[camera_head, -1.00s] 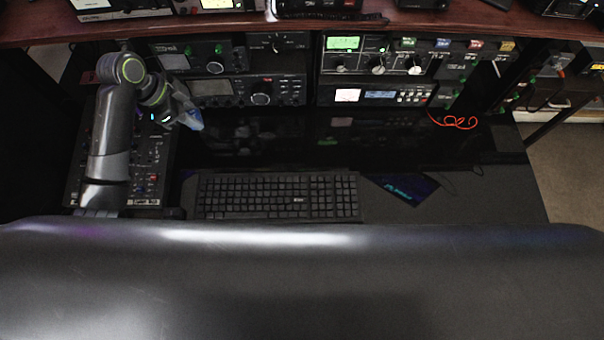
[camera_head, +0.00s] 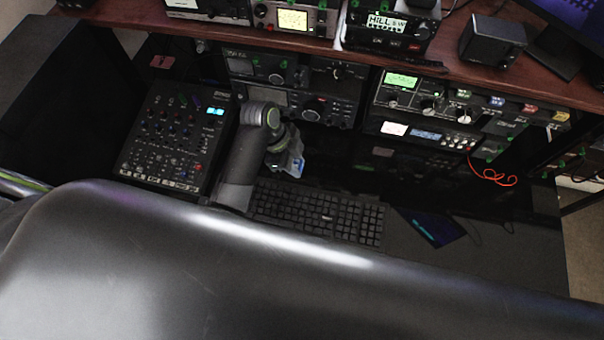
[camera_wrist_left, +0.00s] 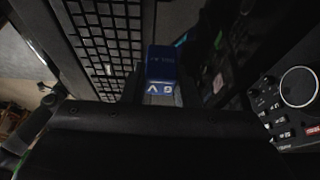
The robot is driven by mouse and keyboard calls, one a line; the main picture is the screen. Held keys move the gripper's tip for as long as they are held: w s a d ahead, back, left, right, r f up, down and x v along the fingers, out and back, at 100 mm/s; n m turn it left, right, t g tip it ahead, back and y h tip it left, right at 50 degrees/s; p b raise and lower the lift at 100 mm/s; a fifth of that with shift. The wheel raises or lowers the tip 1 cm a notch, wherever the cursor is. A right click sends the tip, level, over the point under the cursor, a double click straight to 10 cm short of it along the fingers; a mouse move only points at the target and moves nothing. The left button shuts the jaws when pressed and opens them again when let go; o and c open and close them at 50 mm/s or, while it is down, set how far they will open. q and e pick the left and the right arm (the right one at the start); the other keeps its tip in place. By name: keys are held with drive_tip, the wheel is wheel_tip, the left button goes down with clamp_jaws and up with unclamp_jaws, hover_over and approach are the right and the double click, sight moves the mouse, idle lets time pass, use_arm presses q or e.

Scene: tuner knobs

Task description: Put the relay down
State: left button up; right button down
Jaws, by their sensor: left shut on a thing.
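My left gripper (camera_head: 290,163) is over the dark desk, at the back edge of the keyboard (camera_head: 318,215). It is shut on a small blue block, which I take to be the relay (camera_head: 300,168). In the left wrist view the blue relay (camera_wrist_left: 161,62) sits between the fingers, with white lettering on its near face. The dark gripper body hides its lower part. I cannot tell whether the relay touches the desk. My right gripper is not in view.
A mixer (camera_head: 172,140) lies left of my arm. Stacked radios (camera_head: 300,105) and a tuner with a green display (camera_head: 400,82) stand behind. A red cable (camera_head: 490,178) lies at right. A dark tablet-like panel (camera_head: 432,226) lies right of the keyboard. Dark desk between looks clear.

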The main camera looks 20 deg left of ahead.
use_arm(q)
drive_tip(key=shift+f, duration=3)
drive_tip(key=shift+f, duration=0.1)
drive_tip(key=o, duration=1)
